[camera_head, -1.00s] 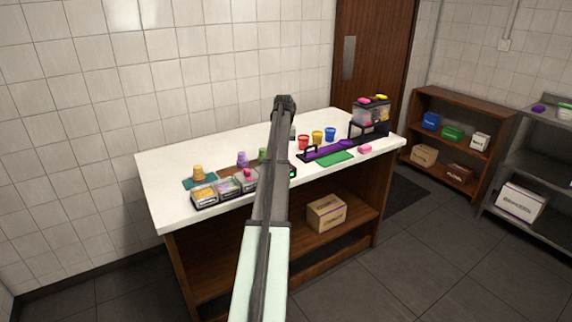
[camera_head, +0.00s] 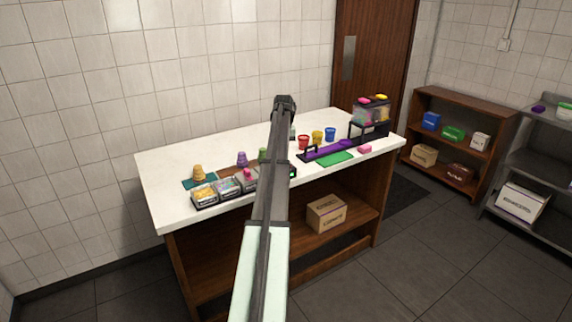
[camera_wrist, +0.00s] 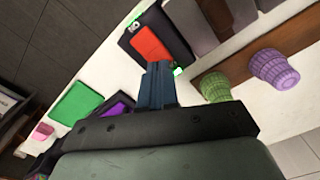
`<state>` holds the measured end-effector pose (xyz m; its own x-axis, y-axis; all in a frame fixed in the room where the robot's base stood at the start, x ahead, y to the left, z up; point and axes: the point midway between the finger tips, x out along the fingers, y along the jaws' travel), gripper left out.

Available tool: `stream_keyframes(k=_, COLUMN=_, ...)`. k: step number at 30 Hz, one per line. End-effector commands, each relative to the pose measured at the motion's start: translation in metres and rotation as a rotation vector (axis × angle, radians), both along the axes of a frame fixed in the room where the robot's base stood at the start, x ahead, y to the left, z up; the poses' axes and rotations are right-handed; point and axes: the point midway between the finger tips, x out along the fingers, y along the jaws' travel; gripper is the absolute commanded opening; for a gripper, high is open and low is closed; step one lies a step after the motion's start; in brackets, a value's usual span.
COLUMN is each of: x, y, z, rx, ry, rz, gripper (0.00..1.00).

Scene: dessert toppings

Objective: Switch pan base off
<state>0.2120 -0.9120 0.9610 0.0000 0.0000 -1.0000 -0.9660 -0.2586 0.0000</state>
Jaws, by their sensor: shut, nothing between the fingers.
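The pan base looks to be the black unit with an orange-red top (camera_wrist: 152,46) in the wrist view. It has a small lit label or display at its left corner and a green lit mark at its lower right edge. My gripper (camera_wrist: 157,68) is shut and empty, its blue-grey fingertips at the unit's lower edge, close to the green mark. I cannot tell whether they touch it. In the head view my arm covers most of the unit, and only a dark corner (camera_head: 292,172) shows; the fingertips are hidden there.
A green cup (camera_wrist: 215,87) and a purple cup (camera_wrist: 272,67) stand on a brown board to the right. A green mat (camera_wrist: 75,103), a purple item (camera_wrist: 118,104) and a pink block (camera_wrist: 42,131) lie left. Topping containers (camera_head: 204,195) line the white counter's front edge.

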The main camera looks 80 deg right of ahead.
Motion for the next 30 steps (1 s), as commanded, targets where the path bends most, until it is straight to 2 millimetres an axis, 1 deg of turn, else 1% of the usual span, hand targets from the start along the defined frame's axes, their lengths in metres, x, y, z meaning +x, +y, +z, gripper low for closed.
stream_keyframes(k=11, x=0.0000, y=0.0001, z=-0.0004, rx=0.000, ry=0.000, rz=0.000, gripper=0.00)
stream_keyframes(k=30, x=0.0000, y=0.0000, z=-0.0076, rx=0.000, ry=0.000, rz=0.000, gripper=0.00)
